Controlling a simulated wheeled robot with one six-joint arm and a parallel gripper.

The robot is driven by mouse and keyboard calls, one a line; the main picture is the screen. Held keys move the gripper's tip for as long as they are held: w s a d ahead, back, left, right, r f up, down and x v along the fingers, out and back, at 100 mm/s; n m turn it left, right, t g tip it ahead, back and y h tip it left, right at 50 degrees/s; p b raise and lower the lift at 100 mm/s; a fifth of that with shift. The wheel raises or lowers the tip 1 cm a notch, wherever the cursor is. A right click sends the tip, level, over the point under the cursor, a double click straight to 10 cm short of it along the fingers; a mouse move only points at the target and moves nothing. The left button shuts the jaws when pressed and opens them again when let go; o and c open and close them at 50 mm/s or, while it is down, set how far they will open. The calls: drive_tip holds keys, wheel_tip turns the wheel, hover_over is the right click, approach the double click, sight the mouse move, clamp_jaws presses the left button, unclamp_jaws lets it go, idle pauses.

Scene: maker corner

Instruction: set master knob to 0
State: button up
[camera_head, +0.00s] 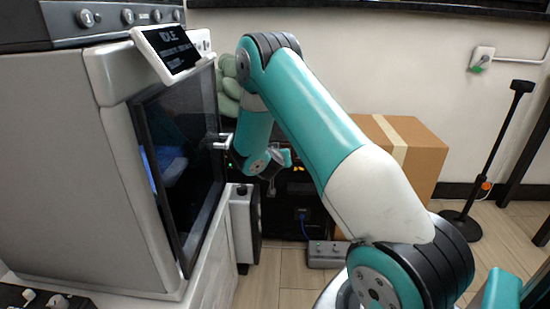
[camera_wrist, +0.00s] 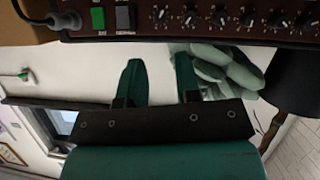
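A dark control panel (camera_wrist: 150,32) runs along the top of the wrist view, with a row of several black knobs with pale pointers, such as one knob (camera_wrist: 190,18). Their labels are too small to read, so I cannot tell which is the master knob or its setting. In the head view a dark unit (camera_head: 292,182) with small yellow lights stands behind my arm, partly hidden. My gripper (camera_wrist: 158,65) is open and empty, its two fingers apart and pointing towards the panel. In the head view my gripper (camera_head: 272,172) is small, in front of the dark unit.
A green switch (camera_wrist: 97,18) and a plugged cable (camera_wrist: 66,20) are on the panel. Pale green rounded lumps (camera_wrist: 225,72) sit beside it. A grey machine (camera_head: 90,170) with a screen (camera_head: 172,48) stands left; a cardboard box (camera_head: 425,160) and black stand (camera_head: 490,150) are right.

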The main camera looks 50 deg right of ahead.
drive_tip(key=b+v, duration=0.1)
drive_tip(key=v, duration=0.5)
drive_tip(key=shift+s+a, duration=0.25)
drive_tip(key=shift+r, duration=0.1)
drive_tip(key=s+a+r+n+g+y, duration=0.2)
drive_tip(key=s+a+r+n+y, duration=0.3)
drive_tip(key=s+a, duration=0.55)
drive_tip(key=s+a+r+n+g+y, duration=0.4)
drive_tip(key=s+a, duration=0.3)
drive_tip(key=a, duration=0.7)
drive_tip(key=s+a+r+n+g+y, duration=0.1)
drive_tip(key=s+a+r+n+y, duration=0.55)
drive_tip(key=a, duration=0.65)
wheel_tip(320, 180, up, 35)
drive_tip(key=s+p, duration=0.3)
drive_tip(key=p, duration=3.3)
drive_tip(key=shift+g, duration=0.3)
